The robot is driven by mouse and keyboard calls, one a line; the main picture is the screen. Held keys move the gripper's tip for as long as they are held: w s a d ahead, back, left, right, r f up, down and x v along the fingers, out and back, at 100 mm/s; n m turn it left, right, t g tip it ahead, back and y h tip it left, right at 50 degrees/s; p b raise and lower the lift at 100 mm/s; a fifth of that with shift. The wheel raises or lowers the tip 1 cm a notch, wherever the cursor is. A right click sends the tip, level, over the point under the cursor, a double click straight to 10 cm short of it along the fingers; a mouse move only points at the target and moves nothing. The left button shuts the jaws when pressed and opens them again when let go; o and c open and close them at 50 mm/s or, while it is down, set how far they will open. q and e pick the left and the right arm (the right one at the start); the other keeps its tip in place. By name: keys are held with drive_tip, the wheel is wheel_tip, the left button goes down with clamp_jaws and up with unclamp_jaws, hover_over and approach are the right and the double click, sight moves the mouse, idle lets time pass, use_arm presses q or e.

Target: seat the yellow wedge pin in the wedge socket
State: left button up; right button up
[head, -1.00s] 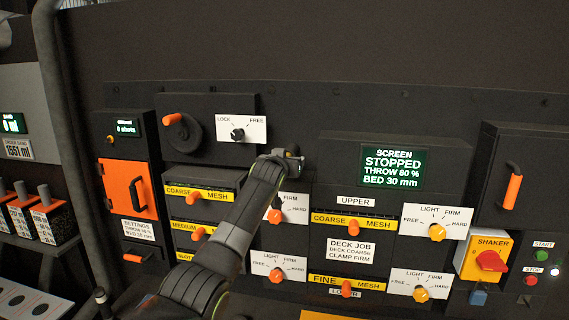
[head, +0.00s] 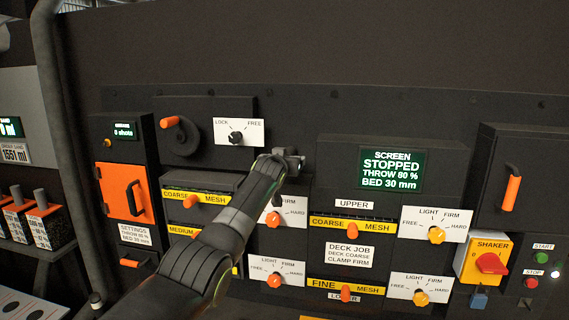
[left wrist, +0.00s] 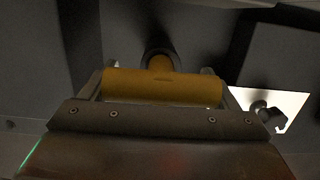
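The yellow wedge pin (left wrist: 163,87) shows in the left wrist view as a thick crossbar with a short stem. Its stem points at a dark round opening, which looks like the wedge socket (left wrist: 158,54); how deep the stem sits in it I cannot tell. My left gripper (left wrist: 162,92) has a finger at each end of the crossbar and appears shut on it. In the head view my left gripper (head: 290,160) is against the dark panel, right of and below the LOCK/FREE knob (head: 236,138), and hides the pin and socket. My right gripper is in neither view.
The LOCK/FREE plate (left wrist: 270,107) is close to my gripper in the wrist view. Clamp knobs (head: 273,219) and mesh drawers (head: 352,226) lie below. The screen display (head: 391,170) reads STOPPED. A crank (head: 170,122) projects at upper left.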

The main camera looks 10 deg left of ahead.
use_arm(q)
drive_tip(key=o, duration=0.3)
drive_tip(key=shift+s, duration=0.1)
drive_tip(key=shift+f, duration=0.1)
drive_tip(key=shift+s+b, duration=0.3)
drive_tip(key=shift+b, duration=0.1)
drive_tip(key=shift+s+a+r+b, duration=0.1)
drive_tip(key=shift+s+r+b, duration=0.1)
drive_tip(key=shift+s+b, duration=0.9)
drive_tip(key=shift+s+a+r+b, duration=0.1)
drive_tip(key=shift+s+r+b, duration=0.55)
drive_tip(key=shift+s, duration=1.75)
drive_tip(key=shift+s+a+r+b, duration=0.1)
drive_tip(key=shift+s+b, duration=1.1)
drive_tip(key=shift+s, duration=1.2)
drive_tip(key=shift+s+a+r+b, duration=0.1)
drive_tip(key=shift+s+r+b, duration=0.55)
drive_tip(key=shift+s, duration=1.75)
drive_tip(key=shift+f, duration=0.35)
